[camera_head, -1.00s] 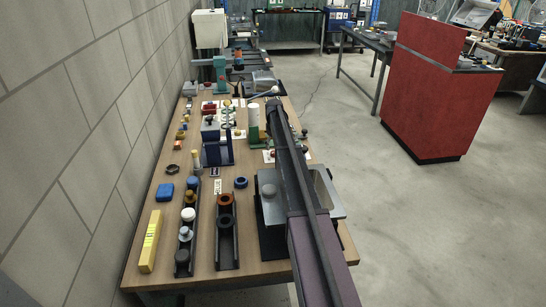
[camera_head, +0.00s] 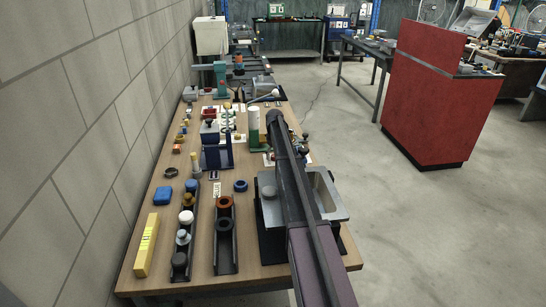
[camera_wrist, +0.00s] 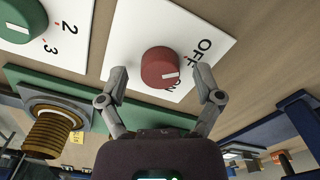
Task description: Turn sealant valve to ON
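The sealant valve is a red round knob (camera_wrist: 158,68) on a white plate (camera_wrist: 184,38) in the wrist view. "OFF" is printed to the right of the knob. "ON" is printed below it, partly covered by the knob. A white mark on the knob's face points to the right, roughly between the two labels. My gripper (camera_wrist: 158,74) is open, with one finger on each side of the knob. A gap shows between each finger and the knob in the picture; depth is hard to judge. In the head view my arm hides the gripper.
In the wrist view, a green numbered dial (camera_wrist: 20,18) is at upper left, a green bar with a brass threaded piece (camera_wrist: 50,132) at left, and a blue stand (camera_wrist: 298,125) at right. In the head view, a grey metal box (camera_head: 330,190) stands beside my arm.

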